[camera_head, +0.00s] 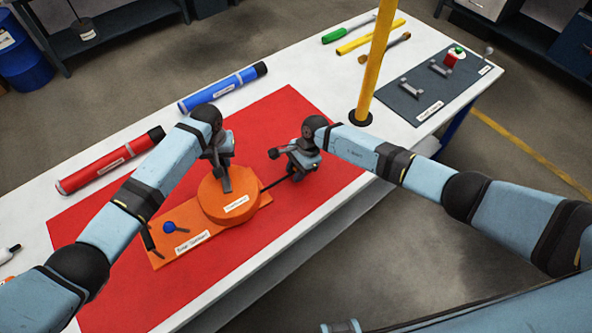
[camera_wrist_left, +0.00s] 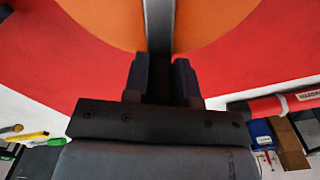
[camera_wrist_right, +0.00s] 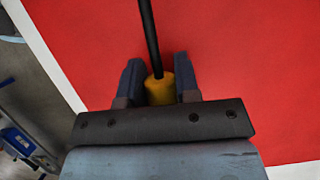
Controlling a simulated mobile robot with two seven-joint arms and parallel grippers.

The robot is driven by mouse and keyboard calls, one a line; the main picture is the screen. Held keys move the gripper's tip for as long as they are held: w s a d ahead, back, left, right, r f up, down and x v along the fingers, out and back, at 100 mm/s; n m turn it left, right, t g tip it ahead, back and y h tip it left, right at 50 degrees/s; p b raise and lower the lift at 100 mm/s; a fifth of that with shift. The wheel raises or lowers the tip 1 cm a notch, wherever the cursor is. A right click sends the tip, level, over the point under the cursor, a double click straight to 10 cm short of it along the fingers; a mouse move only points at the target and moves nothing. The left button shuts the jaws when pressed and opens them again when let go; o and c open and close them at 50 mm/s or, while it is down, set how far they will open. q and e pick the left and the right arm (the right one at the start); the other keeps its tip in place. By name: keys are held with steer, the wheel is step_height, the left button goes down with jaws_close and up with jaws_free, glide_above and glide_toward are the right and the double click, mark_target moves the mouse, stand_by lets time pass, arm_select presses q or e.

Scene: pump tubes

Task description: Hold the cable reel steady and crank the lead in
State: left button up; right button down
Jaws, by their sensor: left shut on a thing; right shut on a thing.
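The orange cable reel (camera_head: 213,206) is a round drum on an orange base plate (camera_head: 165,251), on a red mat. A blue knob (camera_head: 169,228) stands on the plate. My left gripper (camera_head: 225,182) is above the drum, shut on a grey bar across its top; the left wrist view shows this bar (camera_wrist_left: 160,25) between the fingers. My right gripper (camera_head: 293,173) is to the right of the drum, shut on a yellow piece (camera_wrist_right: 160,91) at the end of a thin black rod or lead (camera_wrist_right: 150,40). This black line (camera_head: 274,183) runs to the drum; its attachment is unclear.
A yellow post (camera_head: 374,65) rises from the white table (camera_head: 325,85) behind the right arm. A red tube (camera_head: 110,160) and a blue tube (camera_head: 222,87) lie at the mat's far side. A dark mat (camera_head: 405,105) with small parts is at the right end. The red mat (camera_head: 285,115) has bare room.

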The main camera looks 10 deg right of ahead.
arm_select(q)
steer(key=shift+d, duration=0.1)
steer(key=shift+d+m, duration=0.55)
steer(key=shift+m, duration=0.25)
steer(key=shift+d, duration=0.1)
steer(key=shift+s+d+m, duration=0.15)
steer(key=shift+d+m, duration=0.4)
steer(key=shift+m, duration=0.25)
steer(key=shift+s+d+m, duration=0.1)
steer(key=shift+d+m, duration=0.45)
steer(key=shift+m, duration=0.25)
